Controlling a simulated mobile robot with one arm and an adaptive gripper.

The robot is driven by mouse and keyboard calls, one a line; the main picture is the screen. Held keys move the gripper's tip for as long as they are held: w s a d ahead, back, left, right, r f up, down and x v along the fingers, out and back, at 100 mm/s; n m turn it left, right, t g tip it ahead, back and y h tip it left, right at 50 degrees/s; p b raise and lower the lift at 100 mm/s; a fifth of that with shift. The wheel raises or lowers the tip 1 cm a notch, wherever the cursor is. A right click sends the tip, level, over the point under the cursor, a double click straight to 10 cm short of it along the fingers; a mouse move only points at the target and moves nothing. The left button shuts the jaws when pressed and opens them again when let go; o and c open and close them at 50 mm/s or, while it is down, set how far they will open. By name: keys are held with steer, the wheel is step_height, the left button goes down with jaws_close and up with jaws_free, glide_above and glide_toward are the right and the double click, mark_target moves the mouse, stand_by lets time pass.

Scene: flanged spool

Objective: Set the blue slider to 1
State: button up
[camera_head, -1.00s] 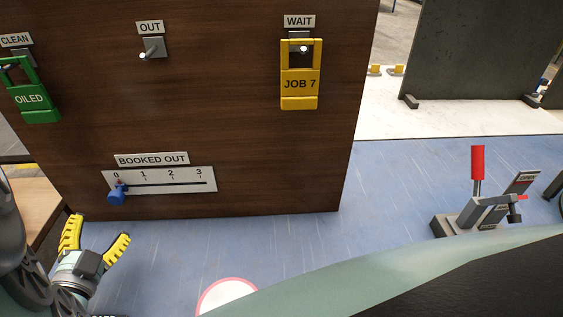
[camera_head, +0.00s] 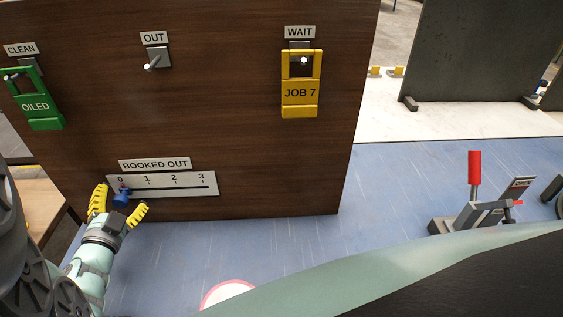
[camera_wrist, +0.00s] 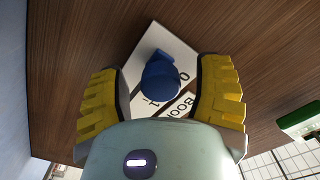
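The blue slider (camera_head: 121,199) sits at the left end of the white scale plate (camera_head: 190,182), at the 0 mark, under the BOOKED OUT label (camera_head: 155,164). My gripper (camera_head: 119,205) is open at the plate's left end, with one yellow finger left of the slider and the other to its lower right. In the wrist view the blue slider knob (camera_wrist: 160,76) lies between the two open fingers, with space on both sides. Neither finger visibly touches it. The knob hides part of the scale there.
The brown board (camera_head: 240,120) also carries an OUT peg (camera_head: 154,60), a green OILED tag (camera_head: 36,104) and a yellow JOB 7 tag (camera_head: 300,92). A red-handled clamp (camera_head: 474,190) stands at the right on the blue surface. The board right of the scale is clear.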

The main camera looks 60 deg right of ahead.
mark_target(151, 189)
jaws_close()
stand_by(0.3)
steer(key=s+d, duration=0.3)
steer(key=s, duration=0.1)
steer(key=shift+s+d+r, duration=0.1)
steer(key=shift+s+d, duration=0.3)
steer(key=shift+o, duration=0.4)
jaws_free()
steer(key=shift+a, duration=0.1)
steer(key=shift+a, duration=0.1)
steer(key=v, duration=1.1)
steer(key=shift+s+a, duration=0.3)
